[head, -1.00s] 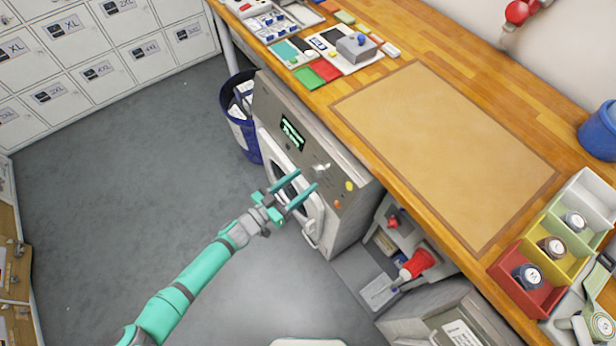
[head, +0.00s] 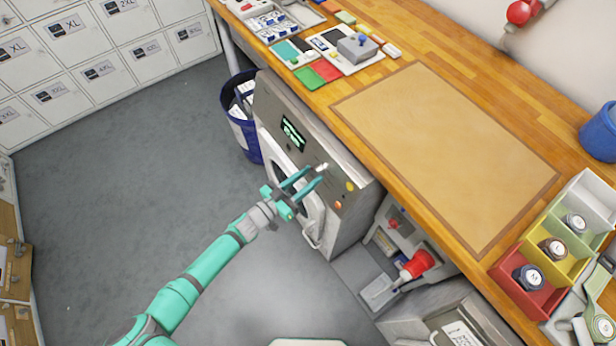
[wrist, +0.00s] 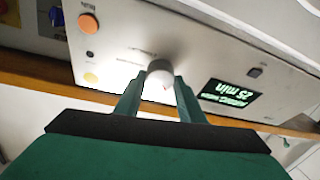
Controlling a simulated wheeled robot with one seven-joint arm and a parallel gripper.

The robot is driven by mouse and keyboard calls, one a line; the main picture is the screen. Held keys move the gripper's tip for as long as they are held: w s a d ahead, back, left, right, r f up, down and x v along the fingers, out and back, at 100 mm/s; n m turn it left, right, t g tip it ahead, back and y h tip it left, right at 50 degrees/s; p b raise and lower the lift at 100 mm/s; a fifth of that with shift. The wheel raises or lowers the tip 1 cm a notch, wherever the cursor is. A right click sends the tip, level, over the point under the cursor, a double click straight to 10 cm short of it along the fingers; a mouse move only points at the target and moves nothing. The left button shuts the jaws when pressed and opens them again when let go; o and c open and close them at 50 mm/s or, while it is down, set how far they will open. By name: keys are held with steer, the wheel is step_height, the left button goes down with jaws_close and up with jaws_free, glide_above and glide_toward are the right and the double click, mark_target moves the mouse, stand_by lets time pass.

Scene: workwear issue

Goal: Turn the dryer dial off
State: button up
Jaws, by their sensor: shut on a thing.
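The dryer (head: 345,215) stands under the wooden counter, its control panel facing my arm. Its pale round dial (wrist: 160,77) is in the middle of the panel in the wrist view, and only a small bright part of the dial (head: 323,167) shows in the head view. My gripper (head: 316,173) is at the panel, and it also shows in the wrist view (wrist: 160,85) with one finger on each side of the dial, shut on it. The lit green display (wrist: 231,94) reads "25 min"; the rest of its text is hard to read.
An orange button (wrist: 88,23) and a yellow-orange button (wrist: 91,78) sit on the panel to one side of the dial. The dryer door handle (head: 311,236) sticks out below my gripper. A blue bin (head: 245,137) stands beside the dryer; the grey floor is open.

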steer(key=shift+w+a+m, duration=0.1)
steer(key=shift+m, duration=0.2)
steer(key=m, duration=0.2)
steer(key=m+g+h, duration=0.1)
steer(key=m, duration=0.2)
steer(key=m+g+h, duration=0.1)
steer(key=m, duration=0.2)
steer(key=shift+w+a, duration=0.15)
steer(key=shift+w, duration=0.1)
steer(key=shift+m+g, duration=0.6)
steer(key=shift+m, duration=0.4)
steer(key=shift+s, duration=0.1)
steer(key=shift+m, duration=0.4)
steer(key=o, duration=1)
steer(key=shift+o, duration=0.2)
steer(key=shift+a, duration=0.1)
